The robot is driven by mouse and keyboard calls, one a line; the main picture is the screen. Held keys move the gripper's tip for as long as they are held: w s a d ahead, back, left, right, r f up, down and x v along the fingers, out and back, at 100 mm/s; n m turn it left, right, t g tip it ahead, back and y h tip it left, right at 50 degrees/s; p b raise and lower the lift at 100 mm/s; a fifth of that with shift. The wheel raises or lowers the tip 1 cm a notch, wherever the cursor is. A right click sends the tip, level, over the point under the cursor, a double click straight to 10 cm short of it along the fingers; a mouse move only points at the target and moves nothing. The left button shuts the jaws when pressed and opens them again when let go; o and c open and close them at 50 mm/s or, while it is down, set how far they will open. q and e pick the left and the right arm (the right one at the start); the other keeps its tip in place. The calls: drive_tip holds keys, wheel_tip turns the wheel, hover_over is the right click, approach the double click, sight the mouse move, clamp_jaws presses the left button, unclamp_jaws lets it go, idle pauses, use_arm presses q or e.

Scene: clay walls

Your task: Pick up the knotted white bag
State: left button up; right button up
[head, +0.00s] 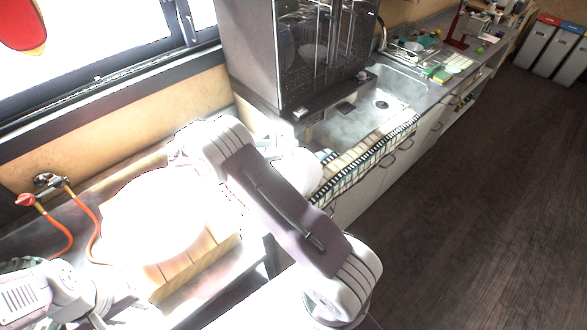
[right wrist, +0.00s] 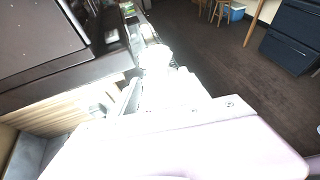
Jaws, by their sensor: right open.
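A large, rounded, overexposed white shape (head: 155,215) fills the left counter in the head view, against light wooden slats. It may be the white bag, but glare hides any knot. My right arm crosses the middle of the head view, and its gripper is mostly hidden there behind the arm. In the right wrist view my right gripper (right wrist: 145,82) is open, its pale parts washed out, with nothing clearly between the fingers. My left arm is at the bottom left of the head view. Its gripper (head: 97,318) is cut by the frame edge, so its opening cannot be told.
A dark glass-fronted appliance (head: 305,55) stands behind my right arm. A sink (head: 385,95), a striped cloth (head: 365,160) and dishes are right of it. Orange hoses (head: 92,230) run at the left wall. Dark floor (head: 490,210) lies clear at the right.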

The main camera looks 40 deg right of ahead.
sight(289, 148)
drive_tip(key=shift+s+d, duration=0.1)
drive_tip(key=shift+d, duration=0.15)
drive_tip(key=shift+s+d+f+p, duration=0.1)
drive_tip(key=shift+s+d+p, duration=0.2)
drive_tip(key=shift+d+p, duration=0.15)
drive_tip(key=x, duration=0.1)
drive_tip(key=p+x, duration=0.1)
drive_tip(key=x, duration=0.3)
drive_tip(key=shift+w+d, duration=0.1)
drive_tip(key=shift+w, duration=0.15)
drive_tip(key=shift+d+f+p, duration=0.3)
drive_tip(key=shift+d, duration=0.15)
use_arm(q)
drive_tip(key=shift+w+a+r, duration=0.1)
drive_tip(key=shift+a+r, duration=0.2)
drive_tip(key=shift+r, duration=0.3)
drive_tip(key=shift+a+r, duration=0.25)
drive_tip(key=shift+r, duration=0.3)
use_arm(e)
drive_tip(key=shift+f, duration=0.1)
clamp_jaws()
